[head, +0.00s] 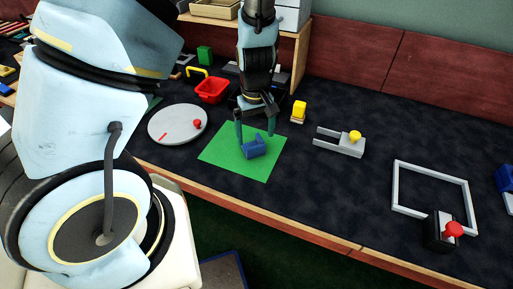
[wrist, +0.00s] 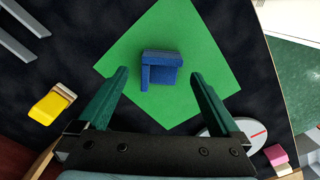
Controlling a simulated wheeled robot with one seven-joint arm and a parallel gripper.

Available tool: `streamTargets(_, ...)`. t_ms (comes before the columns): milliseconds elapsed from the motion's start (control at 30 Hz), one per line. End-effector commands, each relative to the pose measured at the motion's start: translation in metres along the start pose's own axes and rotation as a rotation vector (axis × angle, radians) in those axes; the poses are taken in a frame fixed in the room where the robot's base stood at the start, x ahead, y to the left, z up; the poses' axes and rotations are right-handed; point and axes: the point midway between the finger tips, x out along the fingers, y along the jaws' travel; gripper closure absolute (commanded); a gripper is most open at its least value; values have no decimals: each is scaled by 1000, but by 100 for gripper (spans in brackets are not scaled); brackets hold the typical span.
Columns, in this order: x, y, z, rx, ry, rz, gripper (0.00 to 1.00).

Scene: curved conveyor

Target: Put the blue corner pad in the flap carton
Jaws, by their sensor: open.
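The blue corner pad (head: 256,149) lies on a green square mat (head: 222,150). In the wrist view the pad (wrist: 161,68) looks L-shaped, with a raised wall along two sides. My gripper (head: 256,136) is open above the mat, pointing down. In the wrist view the pad shows between the two green fingers of my gripper (wrist: 159,74), with a gap on each side. I cannot tell how far the fingertips are above the mat. I cannot make out a flap carton for certain; a tan open box (head: 214,10) stands on the shelf behind.
A round grey plate with a red knob (head: 178,124) is left of the mat, with a red basket (head: 212,90) behind it. A yellow block (head: 298,110), a grey fork-shaped fixture (head: 340,143) and a white frame (head: 430,167) are on the right. Dark table between them is clear.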

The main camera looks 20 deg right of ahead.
Motion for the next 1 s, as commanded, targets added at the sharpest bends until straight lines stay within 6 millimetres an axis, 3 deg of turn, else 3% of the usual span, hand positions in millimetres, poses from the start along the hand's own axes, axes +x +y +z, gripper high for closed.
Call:
streamTargets(333,45,-3,4,-2,-2,-2,0)
streamTargets(667,51,-2,4,1,0,-1,1)
streamTargets(1000,51,-2,4,0,0,-1,39)
